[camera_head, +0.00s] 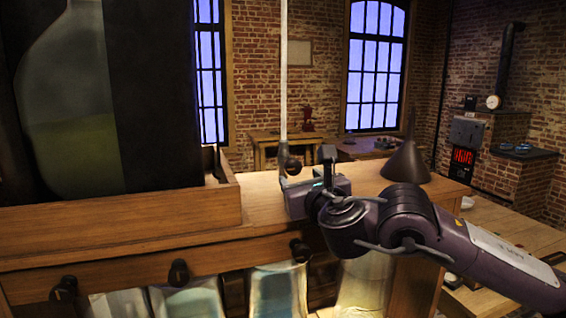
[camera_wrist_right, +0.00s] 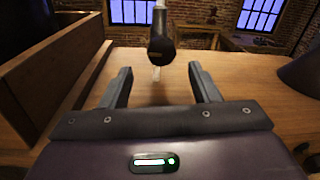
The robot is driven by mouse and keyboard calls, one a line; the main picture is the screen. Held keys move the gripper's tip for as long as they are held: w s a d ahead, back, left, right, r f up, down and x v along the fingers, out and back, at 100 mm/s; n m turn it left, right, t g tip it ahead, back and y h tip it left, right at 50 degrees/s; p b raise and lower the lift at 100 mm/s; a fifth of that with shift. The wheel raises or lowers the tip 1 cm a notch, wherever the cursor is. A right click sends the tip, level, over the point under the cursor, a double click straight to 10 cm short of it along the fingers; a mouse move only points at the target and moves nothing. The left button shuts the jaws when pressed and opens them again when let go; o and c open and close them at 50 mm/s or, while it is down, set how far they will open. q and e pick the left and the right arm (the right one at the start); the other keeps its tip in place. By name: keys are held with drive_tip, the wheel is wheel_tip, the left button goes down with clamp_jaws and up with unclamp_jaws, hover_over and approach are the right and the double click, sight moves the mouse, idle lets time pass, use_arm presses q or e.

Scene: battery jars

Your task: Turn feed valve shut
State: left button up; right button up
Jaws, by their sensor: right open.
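A dark rounded valve handle (camera_head: 293,165) hangs at the lower end of a pale vertical tube (camera_head: 284,75), above the wooden bench top. I take it to be the feed valve. In the right wrist view the handle (camera_wrist_right: 162,45) is ahead of my fingers, roughly centred between them, with a short clear spout below it. My right gripper (camera_head: 308,170) is open and empty close to the handle; its fingers (camera_wrist_right: 160,78) stand apart on either side. I see no contact with the handle. My left gripper is not in view.
A large glass bottle of yellowish liquid (camera_head: 75,130) stands in a wooden box (camera_head: 150,214) at left. A dark funnel (camera_head: 405,162) stands right of my gripper. Dark knobs (camera_head: 178,272) line the bench front above glass jars (camera_head: 277,292). A stove (camera_head: 465,150) is far right.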

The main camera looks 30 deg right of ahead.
sight(295, 170)
drive_tip(key=shift+w+d, duration=0.15)
drive_tip(key=shift+w, duration=0.2)
drive_tip(key=shift+w+d+r, duration=0.1)
drive_tip(key=shift+w, duration=0.15)
drive_tip(key=shift+w+d+r, duration=0.15)
drive_tip(key=shift+w+d, duration=0.05)
drive_tip(key=shift+w, duration=0.2)
drive_tip(key=shift+w+d+r, duration=0.1)
drive_tip(key=shift+w+d, duration=0.05)
drive_tip(key=shift+w, duration=0.25)
drive_tip(key=x, duration=0.3)
drive_tip(key=shift+w+f+p, duration=0.2)
drive_tip(key=shift+w+p, duration=0.1)
drive_tip(key=shift+w+d, duration=0.1)
drive_tip(key=shift+w, duration=0.1)
drive_tip(key=shift+s, duration=0.1)
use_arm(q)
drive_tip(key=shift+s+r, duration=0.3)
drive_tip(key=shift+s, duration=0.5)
use_arm(e)
drive_tip(key=c, duration=1)
